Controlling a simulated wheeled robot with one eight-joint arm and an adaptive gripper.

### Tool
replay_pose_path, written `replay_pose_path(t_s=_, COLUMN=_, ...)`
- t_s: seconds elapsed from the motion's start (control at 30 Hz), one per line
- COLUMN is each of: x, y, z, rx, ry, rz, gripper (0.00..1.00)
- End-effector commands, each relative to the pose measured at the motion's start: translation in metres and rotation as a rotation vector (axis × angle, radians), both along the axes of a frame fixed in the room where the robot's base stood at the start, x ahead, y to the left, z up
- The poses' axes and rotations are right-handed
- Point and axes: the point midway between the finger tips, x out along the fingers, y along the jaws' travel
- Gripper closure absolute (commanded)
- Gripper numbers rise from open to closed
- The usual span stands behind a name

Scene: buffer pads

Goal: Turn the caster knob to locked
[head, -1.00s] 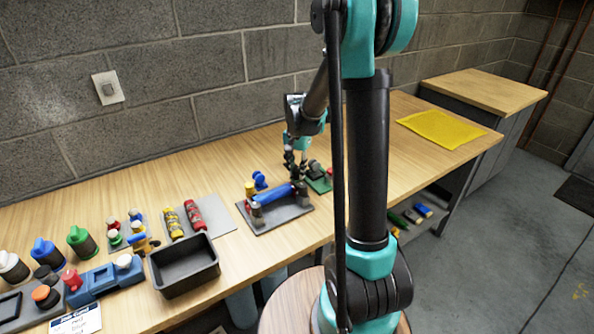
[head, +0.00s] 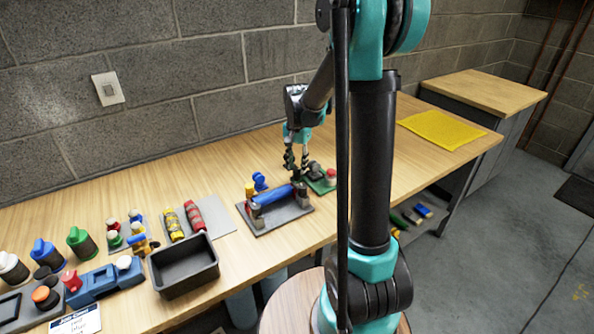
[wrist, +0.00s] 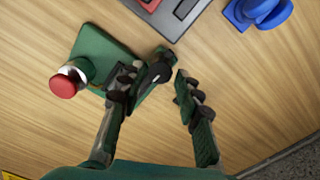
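A green plate (wrist: 107,55) lies on the bench and also shows in the head view (head: 322,187). It carries a dark knob (wrist: 158,72) with a small pale mark, which I take to be the caster knob. A red-capped post (wrist: 66,84) stands at the plate's other side. My gripper (wrist: 155,82) is open, its fingers apart on either side of the dark knob. The left finger overlaps the plate and the knob's edge in the wrist view; I cannot tell whether it touches. In the head view my gripper (head: 296,163) is low over the bench beside the plate.
A grey plate with a blue roller (head: 272,195) lies just left of the gripper. A black tray (head: 185,267) and several coloured parts stand farther left. A yellow mat (head: 441,130) lies at the right, with bare bench around it.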

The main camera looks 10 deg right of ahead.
Motion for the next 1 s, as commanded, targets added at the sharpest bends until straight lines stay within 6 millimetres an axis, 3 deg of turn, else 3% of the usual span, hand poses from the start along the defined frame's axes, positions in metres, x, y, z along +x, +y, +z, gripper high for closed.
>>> replay_pose_path(t_s=0.2, x=0.000, y=0.000, z=0.045, rx=0.000, ry=0.000, rz=0.000, gripper=0.66)
replay_pose_path(t_s=0.4, x=0.000, y=0.000, z=0.076, rx=0.000, ry=0.000, rz=0.000, gripper=0.66)
replay_pose_path(t_s=0.6, x=0.000, y=0.000, z=0.090, rx=0.000, ry=0.000, rz=0.000, gripper=0.66)
replay_pose_path(t_s=1.0, x=0.000, y=0.000, z=0.091, rx=0.000, ry=0.000, rz=0.000, gripper=0.66)
